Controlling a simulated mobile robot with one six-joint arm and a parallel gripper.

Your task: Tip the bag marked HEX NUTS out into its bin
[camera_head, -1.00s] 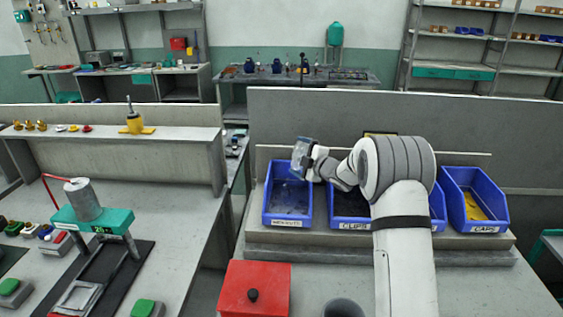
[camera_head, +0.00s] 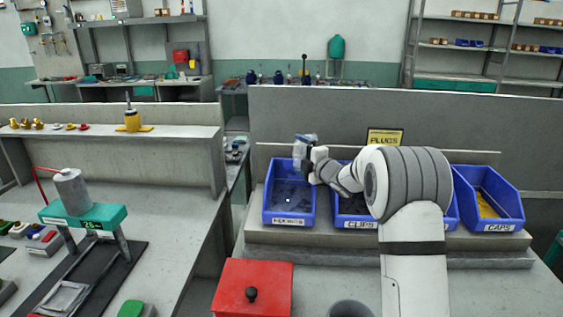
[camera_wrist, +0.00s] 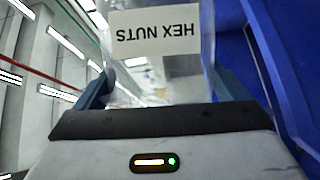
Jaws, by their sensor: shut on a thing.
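The clear bag marked HEX NUTS (camera_wrist: 155,36) fills the upper middle of the wrist view, its label upside down. My gripper (camera_wrist: 162,92) is shut on it, one finger at each side. In the head view the bag (camera_head: 303,146) is held tilted over the back of the leftmost blue bin (camera_head: 290,216). That bin's front label is too small to read surely. A small pale speck shows inside the bin; I cannot tell what it is. The bag's mouth and how much it holds are hidden.
The CLIPS bin (camera_head: 351,216) stands just right of it, partly behind my arm. The CAPS bin (camera_head: 494,212) is far right. A PLUGS sign (camera_head: 384,138) stands behind. A red box (camera_head: 253,288) sits in front. A grey panel (camera_head: 300,105) rises behind the bins.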

